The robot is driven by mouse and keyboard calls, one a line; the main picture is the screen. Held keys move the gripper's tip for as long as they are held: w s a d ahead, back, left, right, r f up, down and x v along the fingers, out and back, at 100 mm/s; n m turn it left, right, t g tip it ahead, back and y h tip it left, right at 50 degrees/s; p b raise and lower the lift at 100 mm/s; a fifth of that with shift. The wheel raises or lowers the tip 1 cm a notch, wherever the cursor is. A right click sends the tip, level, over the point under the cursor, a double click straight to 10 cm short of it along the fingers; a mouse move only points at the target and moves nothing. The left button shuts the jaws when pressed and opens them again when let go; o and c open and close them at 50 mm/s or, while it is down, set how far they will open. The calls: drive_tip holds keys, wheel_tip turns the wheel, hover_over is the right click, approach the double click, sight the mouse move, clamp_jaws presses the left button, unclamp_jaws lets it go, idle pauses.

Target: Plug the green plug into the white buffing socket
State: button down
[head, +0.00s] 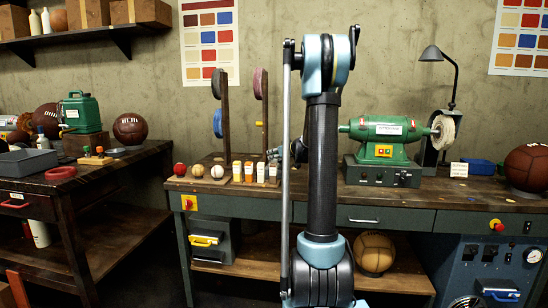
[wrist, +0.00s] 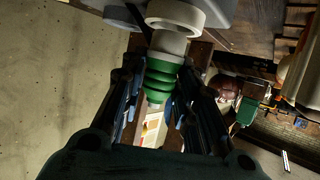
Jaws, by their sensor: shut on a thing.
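My gripper (wrist: 156,92) is shut on the green plug (wrist: 160,80) in the wrist view. The plug has a ribbed green body and a pale grey collar at its far end. A white round socket ring (wrist: 176,16) lies straight beyond the collar at the top of the wrist view, on a pale grey housing. The plug's front end is close to the ring and in line with it; I cannot tell how far it is inserted. In the head view my arm hides the plug and the socket, and my gripper is mostly hidden behind it, over the bench.
The green buffing machine (head: 385,137) with a white wheel (head: 445,132) stands right of my arm on the bench (head: 400,198). Several small boxes and balls (head: 219,171) line the bench front at left. Upright wooden posts (head: 224,115) stand behind them.

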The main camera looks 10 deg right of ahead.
drive_tip(key=shift+f, duration=0.95)
idle(1.6)
drive_tip(key=c, duration=1.2)
unclamp_jaws()
drive_tip(key=shift+o, duration=0.2)
drive_tip(key=v, duration=1.1)
drive_tip(key=shift+s+d, duration=0.25)
drive_tip(key=shift+s, duration=0.1)
